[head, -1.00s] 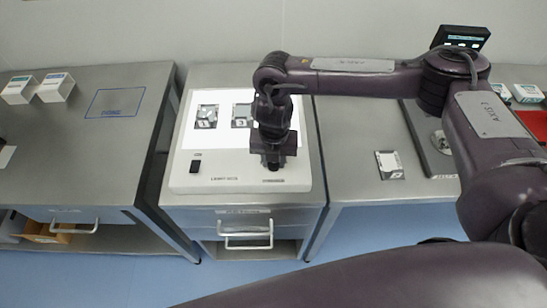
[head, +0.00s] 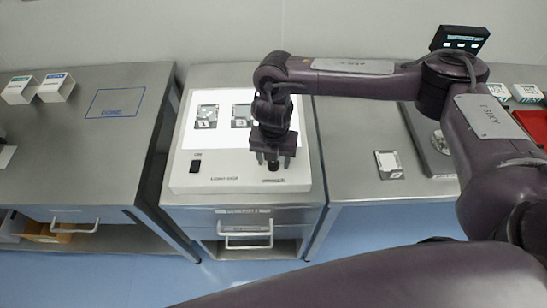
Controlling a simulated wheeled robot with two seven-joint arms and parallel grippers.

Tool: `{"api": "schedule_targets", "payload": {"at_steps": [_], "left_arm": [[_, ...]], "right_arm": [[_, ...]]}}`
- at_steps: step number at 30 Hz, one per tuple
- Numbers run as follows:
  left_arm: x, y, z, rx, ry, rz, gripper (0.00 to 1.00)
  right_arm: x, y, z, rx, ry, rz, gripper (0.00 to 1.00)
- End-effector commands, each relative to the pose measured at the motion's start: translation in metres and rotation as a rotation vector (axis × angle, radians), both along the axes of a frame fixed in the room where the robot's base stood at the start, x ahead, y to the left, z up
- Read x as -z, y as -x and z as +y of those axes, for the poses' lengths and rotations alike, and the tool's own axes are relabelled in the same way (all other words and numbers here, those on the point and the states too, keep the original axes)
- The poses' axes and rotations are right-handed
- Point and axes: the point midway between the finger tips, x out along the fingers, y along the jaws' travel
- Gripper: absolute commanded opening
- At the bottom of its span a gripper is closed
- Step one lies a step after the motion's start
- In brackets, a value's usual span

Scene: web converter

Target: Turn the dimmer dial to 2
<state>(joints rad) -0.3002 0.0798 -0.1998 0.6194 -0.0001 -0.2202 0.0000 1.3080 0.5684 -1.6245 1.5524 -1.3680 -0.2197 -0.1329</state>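The dimmer dial (head: 273,166) is a small dark knob at the front right of the white light box (head: 215,173). Its pointer and scale are too small to read. My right gripper (head: 273,160) points down at the dial. Its two fingertips are spread, one to each side of the knob, and the knob shows between them. I cannot tell whether a finger touches it. My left gripper is not in view.
A dark switch (head: 195,166) is at the box's front left. Two small labelled samples (head: 207,117) (head: 241,116) lie on the lit panel. Another sample (head: 389,164) lies on the right table. A blue outlined area (head: 116,103) is on the left table.

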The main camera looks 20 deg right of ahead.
Motion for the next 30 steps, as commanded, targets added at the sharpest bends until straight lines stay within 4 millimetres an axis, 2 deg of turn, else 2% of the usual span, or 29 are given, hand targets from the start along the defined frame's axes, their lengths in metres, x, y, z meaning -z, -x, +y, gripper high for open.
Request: {"api": "schedule_targets", "payload": {"at_steps": [8,13,15,21,30], "left_arm": [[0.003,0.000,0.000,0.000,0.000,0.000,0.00],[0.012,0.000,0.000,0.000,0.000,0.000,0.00],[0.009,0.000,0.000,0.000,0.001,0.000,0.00],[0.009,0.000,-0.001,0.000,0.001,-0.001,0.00],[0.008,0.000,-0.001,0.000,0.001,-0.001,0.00]], "right_arm": [[-0.003,0.000,0.001,-0.002,-0.002,0.001,0.52],[-0.028,-0.001,0.000,-0.002,-0.001,-0.004,0.52],[-0.043,-0.001,0.000,-0.004,0.000,-0.005,0.52],[-0.069,-0.001,0.000,-0.001,0.000,-0.002,0.52],[-0.078,0.000,0.000,0.000,0.000,0.001,0.52]]}}
